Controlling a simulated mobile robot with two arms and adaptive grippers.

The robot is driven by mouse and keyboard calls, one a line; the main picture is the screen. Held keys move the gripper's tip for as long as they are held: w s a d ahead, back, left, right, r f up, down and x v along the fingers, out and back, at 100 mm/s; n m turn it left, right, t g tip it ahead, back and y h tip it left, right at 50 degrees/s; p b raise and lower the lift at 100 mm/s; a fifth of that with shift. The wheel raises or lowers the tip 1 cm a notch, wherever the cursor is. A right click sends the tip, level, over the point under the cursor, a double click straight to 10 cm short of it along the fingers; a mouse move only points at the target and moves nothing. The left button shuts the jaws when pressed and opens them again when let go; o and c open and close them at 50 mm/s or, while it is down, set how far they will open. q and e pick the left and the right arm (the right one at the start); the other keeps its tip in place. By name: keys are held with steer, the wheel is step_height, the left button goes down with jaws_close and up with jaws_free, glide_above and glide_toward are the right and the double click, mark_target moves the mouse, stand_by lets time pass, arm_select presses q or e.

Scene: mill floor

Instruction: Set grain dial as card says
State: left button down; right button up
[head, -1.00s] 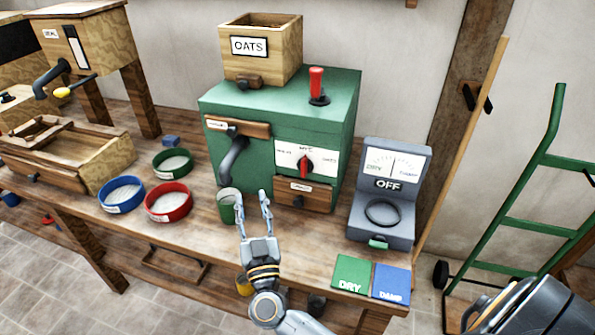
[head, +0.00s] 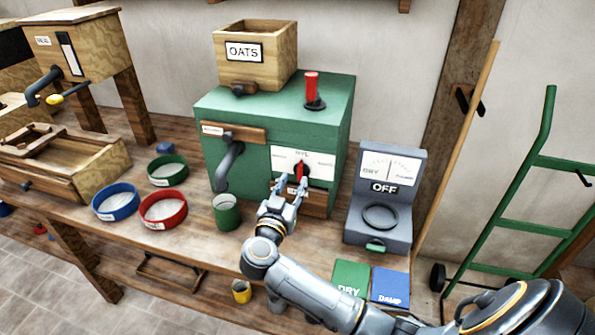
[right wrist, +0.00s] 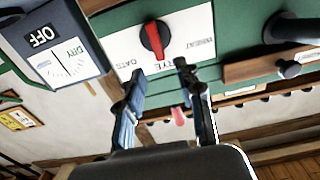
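The grain dial is a red knob (head: 301,169) on a white plate (head: 320,168) on the front of the green machine (head: 270,112). It also shows in the right wrist view (right wrist: 153,40), upside down. The plate reads wheat, rye and oats; the knob stands roughly upright, toward rye. A card reading OATS (head: 244,51) is on the wooden hopper atop the machine. My right gripper (head: 289,182) is just in front of the dial. In the right wrist view its open fingers (right wrist: 160,70) are spread below the knob, with nothing between them. My left gripper is out of view.
A grey meter marked OFF (head: 384,200) stands right of the machine. A green cup (head: 227,213) sits left of my gripper, and blue, red and green ring sieves (head: 163,209) lie further left. DRY and DAMP cards (head: 390,285) lie at the bench front.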

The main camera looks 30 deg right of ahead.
mark_target(299, 168)
steer(key=x, duration=0.5)
steer(key=shift+w+d, duration=0.15)
jaws_close()
